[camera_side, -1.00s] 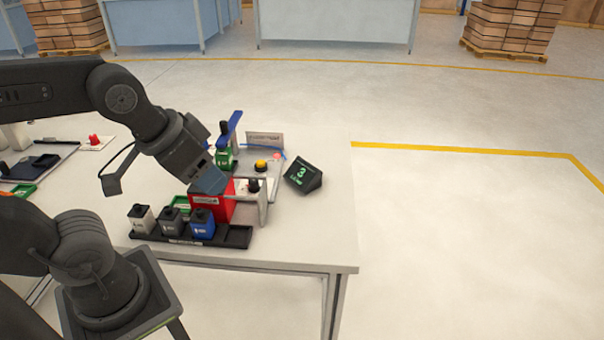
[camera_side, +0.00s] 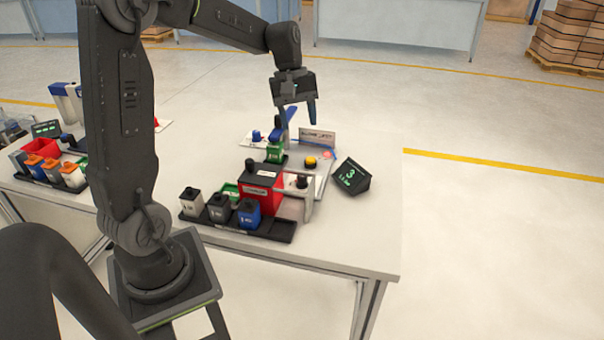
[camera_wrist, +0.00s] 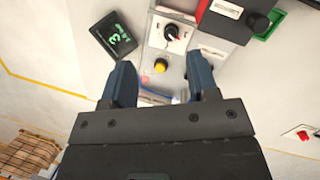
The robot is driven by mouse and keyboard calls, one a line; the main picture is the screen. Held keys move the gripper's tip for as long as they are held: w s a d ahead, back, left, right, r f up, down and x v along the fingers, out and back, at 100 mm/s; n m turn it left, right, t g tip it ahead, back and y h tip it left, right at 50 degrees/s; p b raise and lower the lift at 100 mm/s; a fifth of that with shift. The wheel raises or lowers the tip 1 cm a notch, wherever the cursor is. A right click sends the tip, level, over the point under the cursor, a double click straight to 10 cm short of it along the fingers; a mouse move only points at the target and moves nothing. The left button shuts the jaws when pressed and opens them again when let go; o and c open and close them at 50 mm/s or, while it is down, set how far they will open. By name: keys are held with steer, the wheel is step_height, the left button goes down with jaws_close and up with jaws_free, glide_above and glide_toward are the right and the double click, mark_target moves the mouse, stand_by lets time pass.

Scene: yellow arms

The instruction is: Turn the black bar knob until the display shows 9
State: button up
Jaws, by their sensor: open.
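The black knob (camera_wrist: 172,32) sits on a white plate at the top centre of the wrist view. It also shows in the side view (camera_side: 302,182), beside the red box. The dark display (camera_side: 350,178) stands tilted to the right of it and shows a green 3. The wrist view also shows the 3 on the display (camera_wrist: 113,35). My gripper (camera_side: 297,121) is raised above the back of the bench, apart from the knob. In the wrist view my gripper (camera_wrist: 161,88) has its two blue fingers wide apart with nothing between them.
A yellow button (camera_wrist: 160,66) lies between the knob and my fingers. A red box (camera_side: 260,198) stands left of the knob. A sign (camera_side: 317,138) stands behind. The bench's right end is clear.

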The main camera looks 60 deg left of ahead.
mark_target(302, 175)
steer(key=w+a+f+n+h, duration=0.2)
steer(key=a+f+n, duration=0.25)
steer(key=a, duration=0.35)
steer(key=shift+g, duration=0.3)
steer(key=x, duration=1.4)
steer(key=shift+w+f, duration=0.1)
steer(key=shift+f, duration=0.2)
steer(key=shift+c, duration=0.5)
steer(key=c, duration=0.8)
